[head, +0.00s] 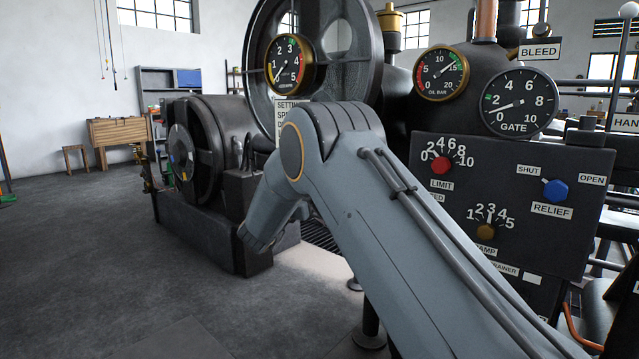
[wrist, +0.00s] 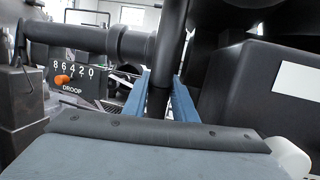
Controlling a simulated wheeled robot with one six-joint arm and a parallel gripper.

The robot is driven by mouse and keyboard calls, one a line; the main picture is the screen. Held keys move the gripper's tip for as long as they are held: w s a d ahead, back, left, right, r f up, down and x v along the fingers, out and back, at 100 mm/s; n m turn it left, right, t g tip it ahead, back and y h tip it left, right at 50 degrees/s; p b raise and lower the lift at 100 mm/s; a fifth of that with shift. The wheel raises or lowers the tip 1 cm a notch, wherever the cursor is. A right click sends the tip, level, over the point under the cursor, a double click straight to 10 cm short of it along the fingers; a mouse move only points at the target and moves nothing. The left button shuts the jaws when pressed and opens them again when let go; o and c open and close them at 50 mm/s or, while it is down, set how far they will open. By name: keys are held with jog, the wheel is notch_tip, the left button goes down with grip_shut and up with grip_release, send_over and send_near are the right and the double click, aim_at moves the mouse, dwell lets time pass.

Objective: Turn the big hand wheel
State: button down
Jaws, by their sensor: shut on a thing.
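In the wrist view my gripper (wrist: 161,82) has its two blue fingers on either side of a dark round bar (wrist: 171,45) and is shut on it. The bar runs up out of the top of the picture. It looks like part of the hand wheel, but the whole wheel is not seen there. In the head view my arm bends over and down, and its gripper end is hidden. A large dark spoked wheel (head: 256,50) stands behind the gauges; I cannot tell whether it is the hand wheel. A cut-off sign (head: 626,123) reads "HAN".
A dark panel (head: 450,240) with red, blue and brown knobs stands close right of my arm. A dynamo (head: 215,135) sits at left. In the wrist view an orange droop knob (wrist: 62,79) is at left and a dark box (wrist: 245,95) at right. Floor at left is clear.

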jog(key=shift+s+d+f, duration=0.1)
jog(key=shift+d+f, duration=0.05)
jog(key=shift+f, duration=0.05)
jog(key=c, duration=1.5)
grip_release()
jog(key=shift+o, duration=0.2)
jog(key=shift+r, duration=0.1)
jog(key=shift+s, duration=0.1)
jog(key=p+v, duration=0.1)
jog(key=v, duration=0.7)
jog(key=shift+p, duration=0.35)
jog(key=shift+r, duration=0.15)
